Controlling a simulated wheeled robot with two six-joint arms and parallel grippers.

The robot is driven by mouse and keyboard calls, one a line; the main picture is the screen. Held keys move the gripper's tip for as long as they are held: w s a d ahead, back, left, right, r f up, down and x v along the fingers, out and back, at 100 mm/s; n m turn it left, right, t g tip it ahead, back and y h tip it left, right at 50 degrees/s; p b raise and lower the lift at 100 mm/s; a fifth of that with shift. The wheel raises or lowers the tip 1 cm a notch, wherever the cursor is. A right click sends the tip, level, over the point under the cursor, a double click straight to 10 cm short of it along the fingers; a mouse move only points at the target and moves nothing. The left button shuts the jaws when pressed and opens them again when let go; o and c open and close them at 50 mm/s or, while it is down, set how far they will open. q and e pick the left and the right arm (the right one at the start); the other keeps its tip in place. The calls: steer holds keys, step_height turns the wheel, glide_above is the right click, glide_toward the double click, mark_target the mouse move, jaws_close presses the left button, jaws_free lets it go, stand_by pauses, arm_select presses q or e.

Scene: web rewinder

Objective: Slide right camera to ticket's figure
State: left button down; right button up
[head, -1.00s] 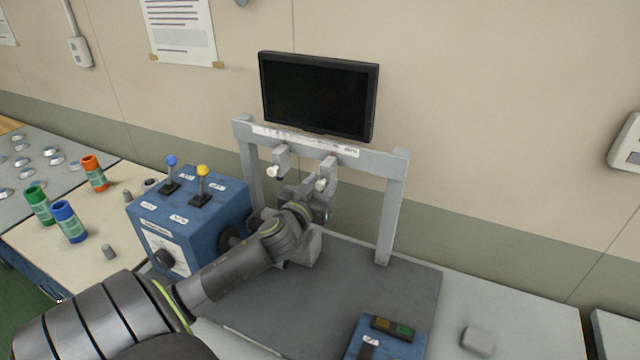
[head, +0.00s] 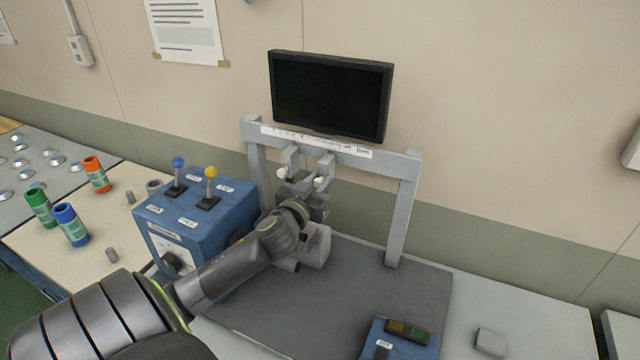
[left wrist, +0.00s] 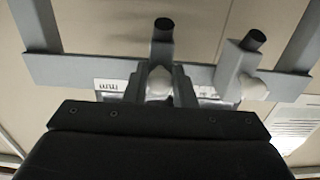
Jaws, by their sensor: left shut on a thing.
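The right camera (head: 325,170) is a grey bracket with a white knob, hanging on the crossbar of a grey frame. The left camera (head: 290,160), with its own white knob, hangs a short gap to its left. My left gripper (head: 318,187) reaches up to the right camera and is shut on its knob. The left wrist view looks upside down: the held white knob (left wrist: 159,83) sits between the fingers, and the other white knob (left wrist: 254,88) is free on the right. A scale strip (head: 315,142) runs along the crossbar; its figures are unreadable. I cannot identify the ticket. My right gripper is out of view.
A dark monitor (head: 331,95) stands above the frame. A blue box with two levers (head: 197,222) stands close left of my forearm. A blue button box (head: 400,338) is at the front. Coloured rolls stand on the left bench. A printed sheet (head: 187,32) hangs on the wall.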

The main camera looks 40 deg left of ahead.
arm_select(q)
steer(key=shift+s+a+f, duration=0.1)
steer(key=shift+s+a, duration=0.1)
steer(key=shift+a, duration=0.3)
steer(key=c, duration=1.6)
jaws_free()
steer(key=shift+w+d, duration=0.1)
steer(key=shift+d, duration=0.2)
steer(key=shift+o, duration=1)
steer(key=shift+w+d, duration=0.15)
steer(key=shift+d, duration=0.2)
steer(key=shift+o, duration=0.4)
steer(key=shift+d, duration=0.15)
steer(key=shift+a, duration=0.35)
steer(key=shift+s, duration=0.35)
steer(key=b+v, duration=0.4)
steer(key=v, duration=1.3)
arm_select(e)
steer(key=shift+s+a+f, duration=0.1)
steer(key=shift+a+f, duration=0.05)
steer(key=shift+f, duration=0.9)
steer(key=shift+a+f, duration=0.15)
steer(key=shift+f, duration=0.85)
arm_select(q)
steer(key=shift+d, duration=0.2)
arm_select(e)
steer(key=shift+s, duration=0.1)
